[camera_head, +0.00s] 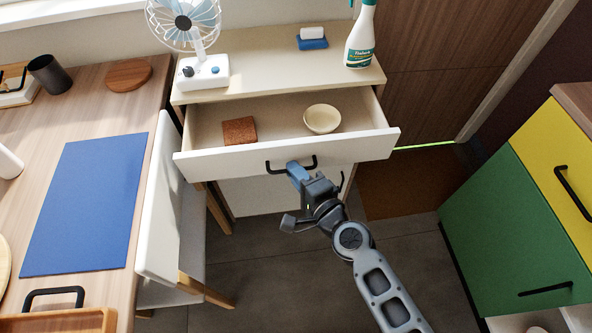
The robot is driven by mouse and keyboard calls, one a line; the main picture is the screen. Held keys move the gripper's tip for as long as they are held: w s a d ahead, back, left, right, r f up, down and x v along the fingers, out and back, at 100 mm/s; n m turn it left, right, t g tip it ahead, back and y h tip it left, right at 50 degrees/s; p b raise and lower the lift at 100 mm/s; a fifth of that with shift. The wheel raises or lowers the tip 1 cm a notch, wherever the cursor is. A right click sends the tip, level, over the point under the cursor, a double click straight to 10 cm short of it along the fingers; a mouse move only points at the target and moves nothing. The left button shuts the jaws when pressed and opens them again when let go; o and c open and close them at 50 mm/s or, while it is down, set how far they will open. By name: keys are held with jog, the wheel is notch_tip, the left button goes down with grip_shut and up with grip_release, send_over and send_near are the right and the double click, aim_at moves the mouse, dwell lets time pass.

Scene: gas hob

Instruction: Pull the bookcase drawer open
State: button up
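The white bookcase drawer (350,151) stands pulled out from under the cream bookcase top (280,72). Its inside shows a brown cork-like block (239,131) and a cream bowl (322,119). A black bar handle (275,167) is on the drawer front. My gripper (297,172) reaches up from the lower right, with its blue-grey fingertips at the handle's middle, overlapping it in the picture. Whether the fingers are closed around the bar or only touch it cannot be made out.
A white chair (160,200) stands close at the drawer's left end. The desk (110,115) with a blue mat (90,205) is on the left. A fan (203,72) and spray bottle (360,40) stand on the bookcase. A green and yellow cabinet (510,235) is at right; floor between is clear.

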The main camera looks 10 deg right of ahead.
jog(key=o, duration=0.4)
jog(key=shift+s, duration=0.1)
jog(key=v, duration=0.7)
jog(key=shift+s+d, duration=0.15)
jog(key=shift+s, duration=0.15)
jog(key=shift+r, duration=0.1)
jog(key=s+d+r+n+h, duration=0.25)
jog(key=s+d, duration=0.25)
jog(key=s, duration=0.4)
jog(key=s+d+r+n+h, duration=0.1)
jog(key=s+d+n+h, duration=0.1)
jog(key=s+d+n, duration=0.5)
jog(key=s+r+n+h, duration=0.1)
jog(key=s+r+n, duration=0.4)
jog(key=s+r, duration=0.8)
jog(key=shift+s+d+r+h, duration=0.35)
jog(key=shift+s+d+r, duration=0.05)
jog(key=shift+s, duration=0.6)
